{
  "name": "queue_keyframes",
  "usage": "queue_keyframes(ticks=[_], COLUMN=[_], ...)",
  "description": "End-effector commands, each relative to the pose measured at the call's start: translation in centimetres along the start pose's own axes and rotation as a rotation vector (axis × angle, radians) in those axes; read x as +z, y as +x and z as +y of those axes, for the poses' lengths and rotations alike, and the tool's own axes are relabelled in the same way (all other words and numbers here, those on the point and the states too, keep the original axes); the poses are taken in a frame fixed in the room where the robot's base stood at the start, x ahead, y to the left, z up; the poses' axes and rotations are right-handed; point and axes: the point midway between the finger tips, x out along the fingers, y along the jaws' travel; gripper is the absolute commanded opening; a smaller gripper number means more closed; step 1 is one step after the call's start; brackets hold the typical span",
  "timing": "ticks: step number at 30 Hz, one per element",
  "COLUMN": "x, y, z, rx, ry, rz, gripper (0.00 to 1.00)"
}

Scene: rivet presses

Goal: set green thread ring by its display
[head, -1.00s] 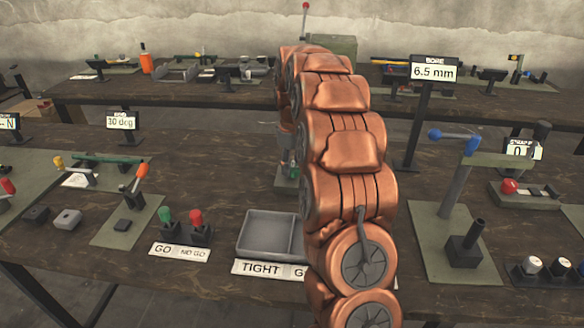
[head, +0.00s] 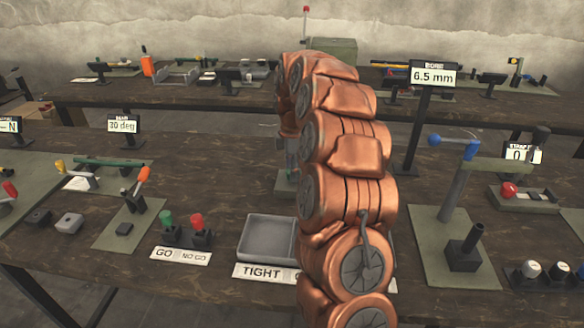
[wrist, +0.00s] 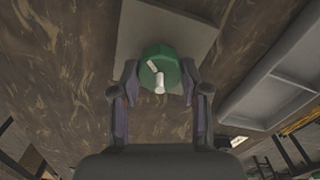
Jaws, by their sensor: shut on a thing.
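The green thread ring (wrist: 171,54) is in the wrist view, with a white peg and a pale mark on its face. My gripper (wrist: 160,88) is shut on it, one finger on each side. A grey-green plate (wrist: 131,30) lies behind the ring. In the head view my copper arm hides the ring, and only part of my gripper (head: 291,152) shows beside the arm. A tall display (head: 434,77) to the right of my arm reads 6.5 mm under the word BORE. I cannot tell whether it belongs to the ring.
A grey divided tray (head: 266,238) labelled TIGHT stands in front, beside my arm. Green (head: 167,220) and red (head: 197,222) handled gauges stand left of it. Another display (head: 122,125) seems to read 30 deg. A blue-knobbed lever stand (head: 456,200) is on the right.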

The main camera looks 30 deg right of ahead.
Motion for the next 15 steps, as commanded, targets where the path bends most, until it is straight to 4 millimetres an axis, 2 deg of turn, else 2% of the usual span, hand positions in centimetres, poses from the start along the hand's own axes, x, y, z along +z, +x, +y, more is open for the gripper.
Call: queue_keyframes(ticks=[15], x=[-0.05], y=[-0.28], z=[0.03], rx=[0.005], ry=[-0.474], rz=[-0.001], gripper=[0.10])
